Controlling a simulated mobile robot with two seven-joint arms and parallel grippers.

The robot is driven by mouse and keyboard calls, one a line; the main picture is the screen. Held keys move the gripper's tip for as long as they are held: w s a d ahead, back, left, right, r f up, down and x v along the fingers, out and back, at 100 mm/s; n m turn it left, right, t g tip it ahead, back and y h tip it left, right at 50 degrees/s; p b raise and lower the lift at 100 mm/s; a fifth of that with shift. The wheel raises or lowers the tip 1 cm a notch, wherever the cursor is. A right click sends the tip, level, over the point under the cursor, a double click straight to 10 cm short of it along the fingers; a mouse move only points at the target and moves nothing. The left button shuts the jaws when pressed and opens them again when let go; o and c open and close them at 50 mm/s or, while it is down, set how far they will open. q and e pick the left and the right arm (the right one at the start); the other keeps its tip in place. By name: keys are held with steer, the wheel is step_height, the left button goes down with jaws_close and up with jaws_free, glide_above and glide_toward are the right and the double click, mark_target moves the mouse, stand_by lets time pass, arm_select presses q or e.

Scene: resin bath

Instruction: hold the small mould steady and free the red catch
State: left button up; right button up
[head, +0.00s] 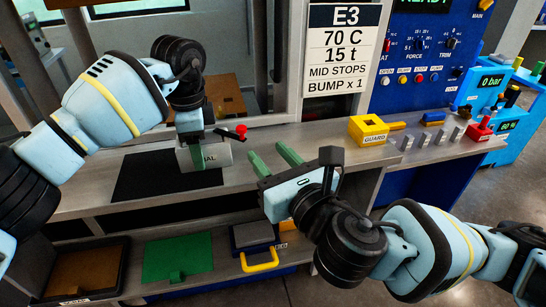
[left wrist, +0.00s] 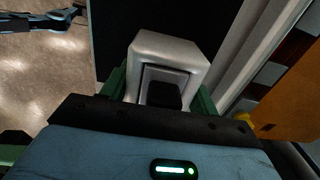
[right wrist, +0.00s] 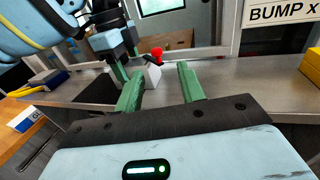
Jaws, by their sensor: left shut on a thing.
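The small mould is a silver block (head: 218,156) on the dark mat at the left of the bench, with lettering partly hidden on its front. My left gripper (head: 196,150) comes down from above and is shut on it; green fingers flank the block in the left wrist view (left wrist: 168,52). The red catch (head: 241,129) is a red knob on a dark lever at the mould's upper right. It also shows in the right wrist view (right wrist: 156,52). My right gripper (head: 275,157) is open and empty, right of the mould and apart from the catch.
The dark mat (head: 140,178) lies under the mould. A yellow guard block (head: 368,130) and several grey pieces stand further right on the bench. A shelf below holds a green mat (head: 178,256) and a yellow-handled box (head: 254,238). The bench between right gripper and guard is clear.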

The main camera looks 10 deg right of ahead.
mark_target(244, 133)
steer(key=shift+o, duration=0.2)
steer(key=shift+s, duration=0.1)
steer(key=m+y, duration=0.1)
steer(key=m, duration=1)
steer(key=w+m+g+y, duration=0.1)
steer(key=m, duration=2.2)
steer(key=shift+w+d+f+y, duration=0.2)
steer(key=shift+w+f+y, duration=0.1)
steer(key=shift+f+y, duration=0.1)
steer(key=x, duration=1.2)
steer(key=shift+f, duration=0.15)
